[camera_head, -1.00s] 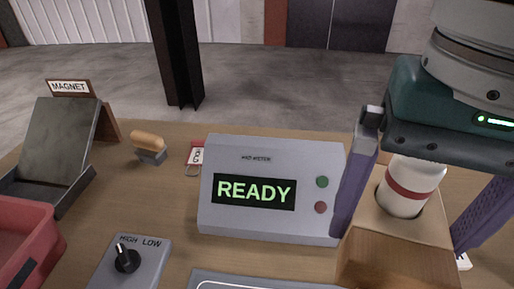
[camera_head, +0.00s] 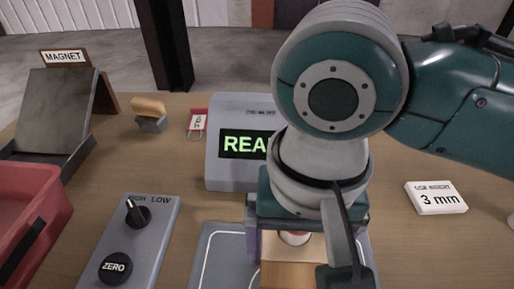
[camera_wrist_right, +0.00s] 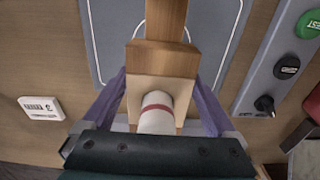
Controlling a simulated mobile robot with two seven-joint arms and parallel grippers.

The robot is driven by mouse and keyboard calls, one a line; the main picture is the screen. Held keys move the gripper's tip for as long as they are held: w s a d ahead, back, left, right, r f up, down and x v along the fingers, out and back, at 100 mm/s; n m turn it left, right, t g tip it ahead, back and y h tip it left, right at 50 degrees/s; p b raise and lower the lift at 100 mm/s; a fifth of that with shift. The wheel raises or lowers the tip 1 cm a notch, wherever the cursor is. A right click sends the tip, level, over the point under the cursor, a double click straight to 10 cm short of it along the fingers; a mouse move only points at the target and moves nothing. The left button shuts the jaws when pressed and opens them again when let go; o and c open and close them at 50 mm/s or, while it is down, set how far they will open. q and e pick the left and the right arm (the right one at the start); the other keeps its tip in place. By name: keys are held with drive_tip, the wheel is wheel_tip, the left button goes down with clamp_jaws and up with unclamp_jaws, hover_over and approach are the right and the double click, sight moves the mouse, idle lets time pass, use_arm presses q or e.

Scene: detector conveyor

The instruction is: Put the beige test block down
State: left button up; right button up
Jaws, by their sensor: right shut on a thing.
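The beige test block (camera_head: 283,275) is a wooden block with a white, red-banded cylinder (camera_head: 294,238) set in its top. In the wrist view, my right gripper (camera_wrist_right: 165,95) has its purple fingers on both sides of the block (camera_wrist_right: 158,60), shut on it. The cylinder (camera_wrist_right: 157,112) is close to the palm. The block is over the grey mat with a white outline (camera_head: 215,262); I cannot tell whether it touches it. In the head view my right arm hides most of the block. My left gripper is not in view.
The meter box (camera_head: 222,172) stands behind the mat, partly hidden by my arm. A grey control box with knobs (camera_head: 150,235) is left of the mat, a red bin (camera_head: 48,215) farther left. A white 3 mm plate (camera_head: 436,198) lies right. Bare table lies around that plate.

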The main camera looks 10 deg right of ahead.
sight(289, 282)
wheel_tip(289, 282, down, 7)
drive_tip(key=shift+r+b, duration=0.2)
drive_tip(key=shift+b, duration=0.5)
drive_tip(key=o, duration=1.3)
drive_tip(key=shift+f, duration=0.1)
drive_tip(key=shift+c, duration=0.2)
wheel_tip(289, 282, up, 12)
drive_tip(key=p, duration=0.3)
drive_tip(key=shift+a, duration=0.1)
drive_tip(key=a, duration=0.1)
drive_tip(key=s+a+n+y, duration=0.1)
drive_tip(key=s+y, duration=0.1)
drive_tip(key=shift+s+a+f+n, duration=0.2)
drive_tip(key=shift+a+f+n, duration=0.05)
drive_tip(key=shift+a+n, duration=0.15)
drive_tip(key=shift+s+d+f+n+t+y, duration=0.1)
drive_tip(key=shift+s+d+n+t+y, duration=0.05)
drive_tip(key=shift+s+n+t+y, duration=0.3)
drive_tip(key=shift+s+d+f+n+t+y, duration=0.15)
drive_tip(key=shift+s+n+t+y, duration=0.15)
drive_tip(key=shift+s+t, duration=0.2)
drive_tip(key=s+d+n+t+h, duration=0.1)
drive_tip(key=s+d, duration=0.4)
drive_tip(key=d, duration=0.7)
drive_tip(key=shift+d+f+n+t+h, duration=0.25)
drive_tip(key=shift+f+n+t+h, duration=0.15)
drive_tip(key=shift+h, duration=0.75)
drive_tip(key=shift+s, duration=0.1)
